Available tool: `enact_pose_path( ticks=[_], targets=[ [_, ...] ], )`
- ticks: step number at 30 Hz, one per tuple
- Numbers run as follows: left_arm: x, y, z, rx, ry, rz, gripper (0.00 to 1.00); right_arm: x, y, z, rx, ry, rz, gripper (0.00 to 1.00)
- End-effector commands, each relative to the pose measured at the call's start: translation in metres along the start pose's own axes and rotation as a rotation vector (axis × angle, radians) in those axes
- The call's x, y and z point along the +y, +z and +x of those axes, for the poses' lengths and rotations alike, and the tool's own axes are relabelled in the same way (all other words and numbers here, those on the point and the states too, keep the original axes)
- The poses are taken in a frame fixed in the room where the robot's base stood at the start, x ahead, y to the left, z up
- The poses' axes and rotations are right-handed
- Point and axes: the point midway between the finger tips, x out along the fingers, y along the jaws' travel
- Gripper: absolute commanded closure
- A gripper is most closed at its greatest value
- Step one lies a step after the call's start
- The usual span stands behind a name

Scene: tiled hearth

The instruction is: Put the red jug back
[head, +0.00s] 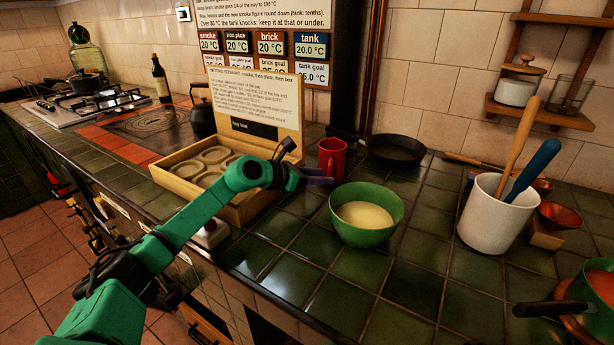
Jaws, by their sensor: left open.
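The red jug (332,158) stands upright on the dark green tiled counter, behind the green bowl and to the right of the wooden box. My left gripper (318,181) is in front of the jug, low over the counter, pointing right. Its jaws are open and hold nothing that I can see. The fingers look dark and small, so I cannot tell whether they touch the jug. My right gripper is not in view.
A green bowl (366,214) of pale contents stands just right of my left gripper. A wooden box (243,208) with round slots is at left. A black pan (396,150) is behind; a white utensil crock (491,216) stands right.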

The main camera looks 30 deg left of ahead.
Motion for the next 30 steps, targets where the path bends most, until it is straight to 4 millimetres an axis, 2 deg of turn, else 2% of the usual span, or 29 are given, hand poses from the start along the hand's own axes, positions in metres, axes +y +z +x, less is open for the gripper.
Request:
enact_pose_path(
  ticks=[7, 11, 12, 15, 21, 30],
  targets=[
    [-0.001, -0.008, -0.057, 0.011, 0.001, 0.009, 0.57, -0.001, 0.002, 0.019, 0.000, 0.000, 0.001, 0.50],
    [-0.002, -0.009, -0.081, 0.011, -0.001, 0.007, 0.57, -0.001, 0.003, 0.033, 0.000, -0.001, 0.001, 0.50],
    [-0.002, -0.009, -0.085, 0.008, -0.002, 0.002, 0.57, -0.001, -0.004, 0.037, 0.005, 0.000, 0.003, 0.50],
    [0.000, -0.009, -0.096, 0.004, 0.001, -0.004, 0.57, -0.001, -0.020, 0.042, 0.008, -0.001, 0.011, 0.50],
    [-0.001, -0.004, -0.110, 0.003, -0.002, 0.000, 0.57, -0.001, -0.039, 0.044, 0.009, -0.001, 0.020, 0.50],
    [-0.001, 0.000, -0.113, 0.002, -0.002, 0.001, 0.57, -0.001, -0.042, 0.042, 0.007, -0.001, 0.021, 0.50]
  ],
)
